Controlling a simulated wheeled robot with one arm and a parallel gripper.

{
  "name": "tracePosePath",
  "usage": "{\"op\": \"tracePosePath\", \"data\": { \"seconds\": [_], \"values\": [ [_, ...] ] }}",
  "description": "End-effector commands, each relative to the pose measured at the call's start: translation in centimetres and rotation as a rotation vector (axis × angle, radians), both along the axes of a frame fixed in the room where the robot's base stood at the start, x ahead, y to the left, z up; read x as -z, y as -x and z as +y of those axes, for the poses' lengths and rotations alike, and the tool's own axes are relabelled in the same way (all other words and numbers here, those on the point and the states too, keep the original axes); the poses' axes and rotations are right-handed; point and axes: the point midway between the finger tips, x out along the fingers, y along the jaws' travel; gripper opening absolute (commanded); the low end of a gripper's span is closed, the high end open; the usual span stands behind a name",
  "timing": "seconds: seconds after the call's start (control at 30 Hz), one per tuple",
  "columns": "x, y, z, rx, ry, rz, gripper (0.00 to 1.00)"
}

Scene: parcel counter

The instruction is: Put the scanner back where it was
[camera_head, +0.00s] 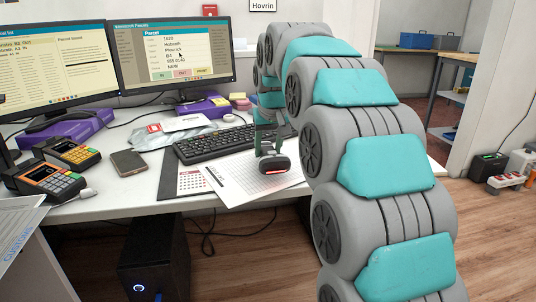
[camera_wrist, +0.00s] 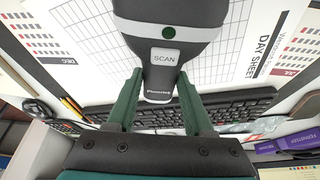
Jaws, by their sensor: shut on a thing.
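The scanner (camera_head: 275,164), dark with a pale band and a red-lit face, is over the printed day sheet (camera_head: 236,183) on the desk in the head view. I cannot tell if it touches the sheet. In the wrist view the scanner (camera_wrist: 165,30) shows its SCAN label and green dot. My gripper (camera_head: 268,138) is shut on its handle, with one green finger on each side in the wrist view (camera_wrist: 158,88). No stand or cradle for the scanner is clearly visible.
The keyboard (camera_head: 218,143) lies just behind the sheet. A phone (camera_head: 128,162), two card terminals (camera_head: 68,152), a purple box (camera_head: 75,128) and two monitors (camera_head: 178,50) are to the left. My arm hides the desk's right part.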

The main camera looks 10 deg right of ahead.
Motion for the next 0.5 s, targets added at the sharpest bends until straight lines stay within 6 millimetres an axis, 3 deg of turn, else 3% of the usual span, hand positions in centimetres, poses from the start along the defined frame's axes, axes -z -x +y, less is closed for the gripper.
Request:
{"op": "tracePosePath", "data": {
  "seconds": [0.2, 0.5],
  "values": [
    [1.9, 0.0, 0.0, 0.000, 0.000, -0.001, 0.00],
    [2.1, 0.0, 0.0, 0.000, 0.000, -0.002, 0.00]
  ]
}}
